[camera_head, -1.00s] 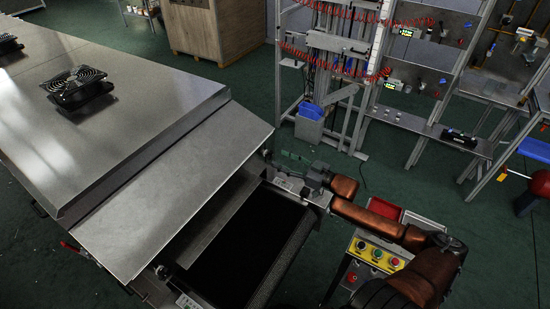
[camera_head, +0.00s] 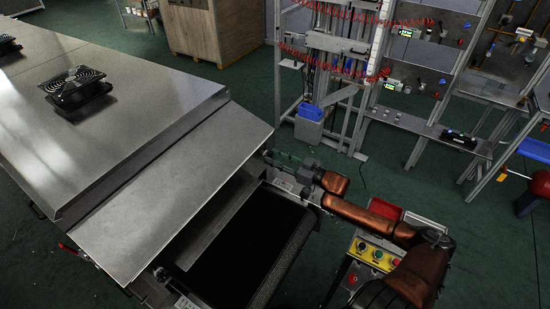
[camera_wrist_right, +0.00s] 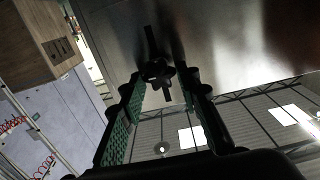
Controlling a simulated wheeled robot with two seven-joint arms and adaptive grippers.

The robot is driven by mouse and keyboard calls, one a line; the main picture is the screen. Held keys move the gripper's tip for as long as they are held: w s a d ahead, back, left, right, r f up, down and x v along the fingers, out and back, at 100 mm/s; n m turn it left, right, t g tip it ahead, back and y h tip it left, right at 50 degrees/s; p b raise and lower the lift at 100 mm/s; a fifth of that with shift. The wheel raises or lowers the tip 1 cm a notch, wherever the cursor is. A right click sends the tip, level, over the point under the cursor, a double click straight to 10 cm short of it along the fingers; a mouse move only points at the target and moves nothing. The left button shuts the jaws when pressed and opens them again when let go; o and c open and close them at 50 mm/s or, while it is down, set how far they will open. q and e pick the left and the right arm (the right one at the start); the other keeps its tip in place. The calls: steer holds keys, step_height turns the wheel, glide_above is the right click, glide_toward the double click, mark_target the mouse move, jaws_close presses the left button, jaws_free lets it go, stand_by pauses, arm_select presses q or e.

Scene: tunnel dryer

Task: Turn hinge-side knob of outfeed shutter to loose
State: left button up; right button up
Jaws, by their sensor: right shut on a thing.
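The outfeed shutter appears as a sloped bare metal panel (camera_head: 190,180) at the dryer's end in the head view. A dark lobed knob (camera_wrist_right: 157,72) shows in the right wrist view, against a metal surface. My right gripper (camera_head: 278,157) is at the panel's right side in the head view. Its green-padded fingers stand on both sides of the knob in the right wrist view (camera_wrist_right: 163,85), and it is shut on the knob. In the head view the knob is too small and covered to make out. My left gripper is out of view.
A dark conveyor belt (camera_head: 245,245) runs out below the panel. A button box (camera_head: 373,254) and a red tray (camera_head: 385,209) stand close to my right arm. A tool rack (camera_head: 335,75) stands behind, with open green floor between.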

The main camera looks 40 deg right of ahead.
steer(key=c, duration=0.4)
